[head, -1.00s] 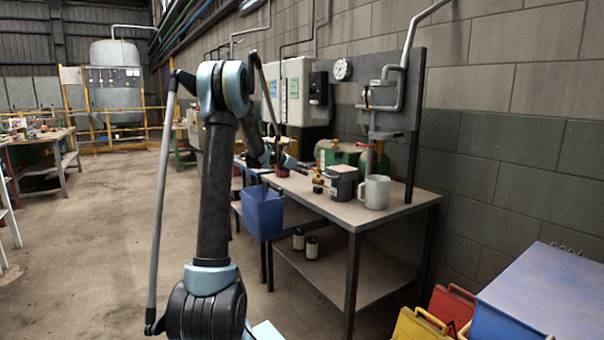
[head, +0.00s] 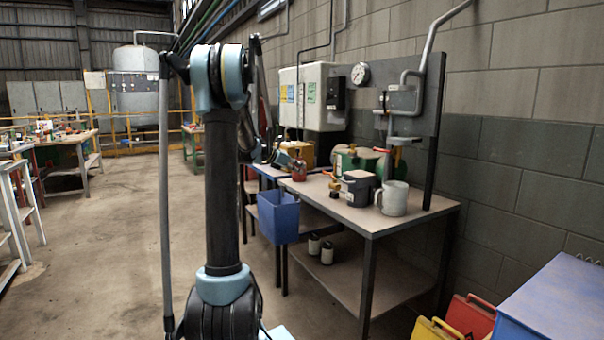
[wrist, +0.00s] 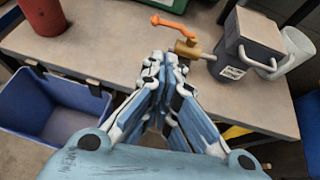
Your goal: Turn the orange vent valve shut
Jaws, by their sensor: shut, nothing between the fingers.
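The vent valve has an orange lever (wrist: 168,27) on a brass body (wrist: 188,48). In the head view the valve (head: 333,184) is small, near the bench's front edge, left of the dark grey box. My gripper (wrist: 165,58) is shut and empty, its fingertips close below the valve in the wrist view; I see no clear contact.
The dark grey box (wrist: 250,47) and a pale mug (head: 393,198) stand right of the valve. A red pot (wrist: 43,15) is at the left. A blue bin (head: 278,215) hangs at the bench front. The bench top (head: 345,210) is clear in front.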

